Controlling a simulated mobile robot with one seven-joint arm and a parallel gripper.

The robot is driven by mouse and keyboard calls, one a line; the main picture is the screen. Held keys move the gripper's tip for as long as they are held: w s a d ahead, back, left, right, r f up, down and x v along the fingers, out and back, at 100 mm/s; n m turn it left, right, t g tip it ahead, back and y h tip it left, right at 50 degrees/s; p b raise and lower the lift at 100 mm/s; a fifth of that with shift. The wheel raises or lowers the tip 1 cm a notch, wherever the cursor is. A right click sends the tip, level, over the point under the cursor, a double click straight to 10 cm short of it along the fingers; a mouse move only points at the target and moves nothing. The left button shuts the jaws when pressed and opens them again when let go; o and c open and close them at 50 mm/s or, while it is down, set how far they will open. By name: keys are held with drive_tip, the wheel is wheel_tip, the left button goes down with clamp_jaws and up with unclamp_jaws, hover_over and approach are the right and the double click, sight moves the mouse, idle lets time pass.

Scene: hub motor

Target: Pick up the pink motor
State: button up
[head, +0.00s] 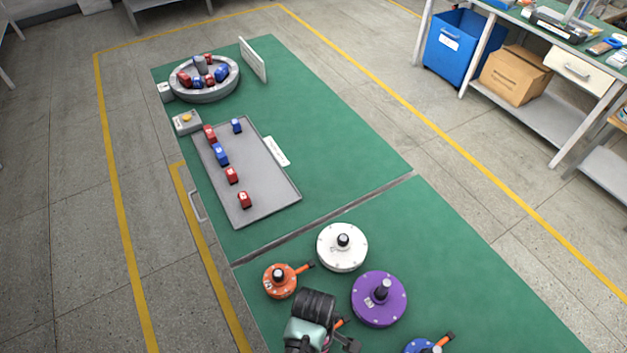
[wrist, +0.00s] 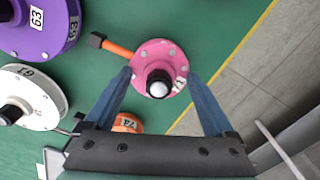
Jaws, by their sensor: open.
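The pink motor (wrist: 152,53) is a round pink disc with a black shaft with a white tip and an orange cable ending in a black plug. In the wrist view it lies between and beyond the two blue fingers of my gripper (wrist: 160,78). The fingers are spread apart, one on each side, with nothing clamped. I cannot tell whether a finger touches it. In the head view my arm (head: 312,325) hides the pink motor's body.
A white motor (head: 342,252), purple motor (head: 370,305), orange motor (head: 285,289) and blue motor (head: 418,347) stand close around on the green table. The orange motor (wrist: 128,124) lies close behind one finger. A grey tray (head: 263,190) with small blocks is farther back.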

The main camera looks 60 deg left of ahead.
clamp_jaws()
idle(0.4)
drive_tip(key=shift+w+r, duration=0.1)
drive_tip(key=shift+r, duration=0.05)
